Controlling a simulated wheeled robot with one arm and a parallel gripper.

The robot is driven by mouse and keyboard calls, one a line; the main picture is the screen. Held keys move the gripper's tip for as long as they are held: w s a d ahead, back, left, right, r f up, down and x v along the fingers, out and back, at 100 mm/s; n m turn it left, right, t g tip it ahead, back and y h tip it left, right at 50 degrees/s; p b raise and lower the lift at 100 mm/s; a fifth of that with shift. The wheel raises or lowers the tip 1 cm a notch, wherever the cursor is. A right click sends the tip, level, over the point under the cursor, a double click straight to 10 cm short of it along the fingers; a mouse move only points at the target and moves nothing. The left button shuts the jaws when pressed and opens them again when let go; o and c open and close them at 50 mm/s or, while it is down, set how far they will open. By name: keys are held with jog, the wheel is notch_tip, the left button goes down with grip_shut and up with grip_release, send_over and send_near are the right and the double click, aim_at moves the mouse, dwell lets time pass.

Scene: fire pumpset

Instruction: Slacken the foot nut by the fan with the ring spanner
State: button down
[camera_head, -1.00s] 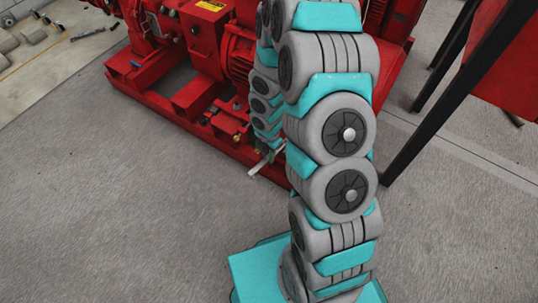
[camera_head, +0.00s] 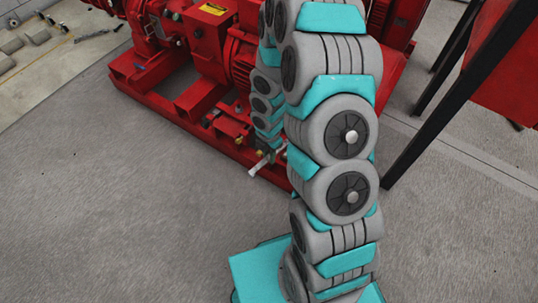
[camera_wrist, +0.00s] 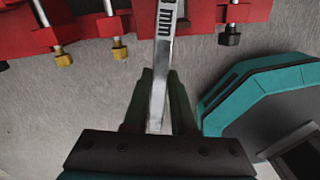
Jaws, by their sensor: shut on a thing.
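My gripper (camera_wrist: 160,82) is shut on a grey metal spanner (camera_wrist: 160,90). In the wrist view the spanner runs straight up from between the fingers over the red frame, and its far end is cut off by the top edge. In the head view the spanner (camera_head: 258,168) shows as a short pale bar low beside the pumpset's red base; my arm hides the gripper's jaws. Brass-coloured nuts on bolts (camera_wrist: 62,58) (camera_wrist: 118,51) are left of the spanner, and a black nut (camera_wrist: 230,38) is to its right. I cannot tell whether the spanner's ring sits on a nut.
The red pumpset (camera_head: 200,95) stands behind my arm, with the ribbed motor (camera_head: 242,65) partly hidden. A red panel on dark legs (camera_head: 425,110) stands at right. Loose parts (camera_head: 38,37) lie at the upper left. The grey floor in front and left is clear.

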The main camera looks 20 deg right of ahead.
jog(key=shift+r+p, duration=1.15)
jog(key=shift+r, duration=0.6)
jog(key=shift+f, duration=0.1)
jog(key=shift+w+f+b, duration=0.1)
jog(key=shift+f+b, duration=0.4)
jog(key=shift+f, duration=0.7)
jog(key=shift+f+b, duration=0.4)
jog(key=shift+f, duration=0.95)
jog(key=shift+r, duration=0.1)
jog(key=s+d+n+p, duration=0.3)
jog(key=s+d+n, duration=0.4)
jog(key=shift+n, duration=0.3)
jog(key=shift+w+a+p, duration=0.15)
jog(key=shift+a+p, duration=0.15)
jog(key=shift+p, duration=0.1)
dwell(0.4)
